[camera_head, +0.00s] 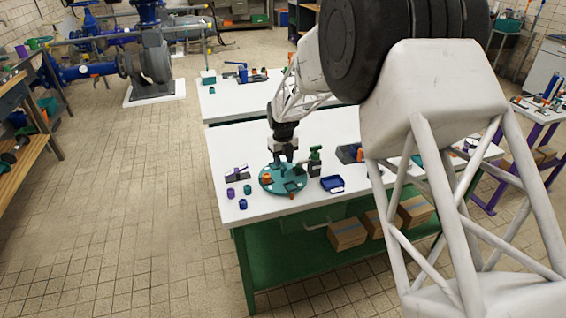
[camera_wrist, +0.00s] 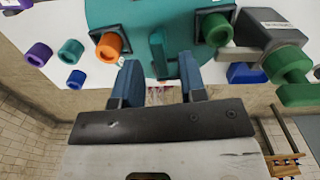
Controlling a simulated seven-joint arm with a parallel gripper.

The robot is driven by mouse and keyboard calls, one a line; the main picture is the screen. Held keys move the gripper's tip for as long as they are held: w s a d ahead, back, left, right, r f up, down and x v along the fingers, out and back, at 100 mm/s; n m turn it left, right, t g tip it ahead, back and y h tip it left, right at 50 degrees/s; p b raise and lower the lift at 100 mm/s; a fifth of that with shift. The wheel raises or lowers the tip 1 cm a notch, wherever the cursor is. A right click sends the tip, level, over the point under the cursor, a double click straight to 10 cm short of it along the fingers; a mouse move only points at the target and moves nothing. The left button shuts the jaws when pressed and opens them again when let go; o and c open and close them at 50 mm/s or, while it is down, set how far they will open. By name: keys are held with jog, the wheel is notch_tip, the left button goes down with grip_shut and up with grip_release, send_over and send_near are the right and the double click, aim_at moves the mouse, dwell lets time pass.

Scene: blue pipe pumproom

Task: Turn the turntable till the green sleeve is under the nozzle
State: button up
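The teal turntable (camera_head: 272,188) lies on the white bench; its rim area fills the top of the wrist view (camera_wrist: 140,15). An orange sleeve (camera_wrist: 109,46) and a green sleeve (camera_wrist: 214,28) sit in dark square holders on it. A teal upright handle (camera_wrist: 158,55) stands at its edge between them. My gripper (camera_wrist: 158,66) is open, its blue fingers apart on either side of the handle; contact cannot be told. A dark block with green parts (camera_wrist: 286,66) stands beside the turntable, a grey bar (camera_wrist: 238,53) reaching towards the green sleeve. I cannot tell which part is the nozzle.
Loose purple (camera_wrist: 38,54), teal (camera_wrist: 70,51) and blue (camera_wrist: 76,79) sleeves stand left of the turntable. A blue tray (camera_head: 332,184) lies to its right, near the bench's front edge.

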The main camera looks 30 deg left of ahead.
aim_at(283, 164)
jog(key=shift+r, duration=3.2)
jog(key=shift+w, duration=0.15)
grip_shut()
jog(key=w+a+f+m+g+h, duration=0.1)
jog(key=w+m, duration=0.6)
jog(key=m, duration=1.1)
jog(key=w+a+f+m+g+h, duration=0.1)
jog(key=w+m, duration=0.6)
jog(key=m, duration=1.1)
jog(key=shift+a+f+g+h, duration=0.2)
jog(key=shift+a+g+h, duration=0.2)
jog(key=shift+a+h, duration=0.55)
jog(key=shift+a+y, duration=0.2)
jog(key=shift+y, duration=0.05)
